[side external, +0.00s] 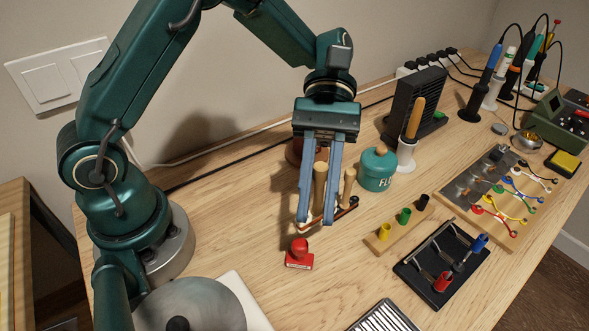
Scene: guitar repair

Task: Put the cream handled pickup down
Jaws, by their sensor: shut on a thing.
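My gripper (316,220) points down over the middle of the bench, its two blue fingers on either side of a cream handle. It is shut on this cream handled pickup (320,184). The pickup's lower part is mostly hidden by the fingers, and I cannot tell whether it touches the bench. A second cream handle (349,184) stands upright just right of the fingers. A narrow dark and red strip (345,208) shows low behind the fingertips.
A red handled block (299,254) sits just in front. A teal pot (378,170) stands to the right, near a rack with yellow, green and black pieces (396,227). A black tray (418,268) lies farther right. Bare wood (235,215) is free to the left.

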